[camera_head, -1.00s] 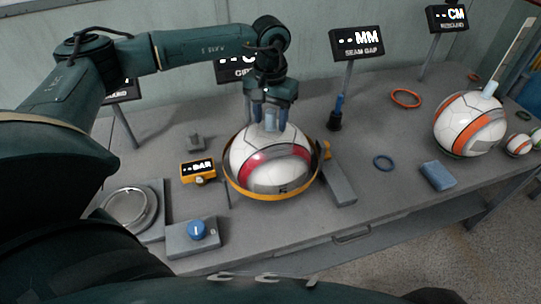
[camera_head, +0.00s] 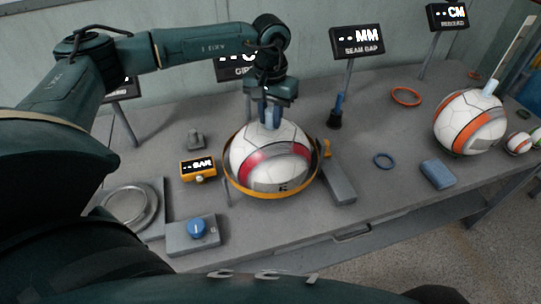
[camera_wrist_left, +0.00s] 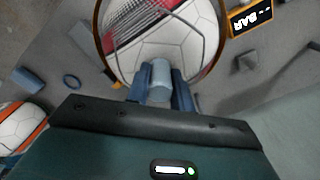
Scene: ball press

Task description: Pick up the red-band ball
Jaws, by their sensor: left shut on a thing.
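The red-band ball (camera_head: 271,160), white with a dark red band, sits inside an orange ring (camera_head: 268,193) in the middle of the table. A short pale blue-grey peg stands on top of the ball; it shows clearly in the left wrist view (camera_wrist_left: 160,76). My left gripper (camera_head: 271,117) is straight above the ball, with its blue fingers shut on this peg from both sides. The ball also fills the top of the left wrist view (camera_wrist_left: 170,40). Its underside is hidden by the ring. My right gripper is not in view.
An orange-banded ball (camera_head: 466,123) with a similar peg stands at the right. A blue button box (camera_head: 194,238), a round plate (camera_head: 130,207) and an orange "BAR" display (camera_head: 197,169) are left of the ring. Sign posts line the back. The front right tabletop is mostly clear.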

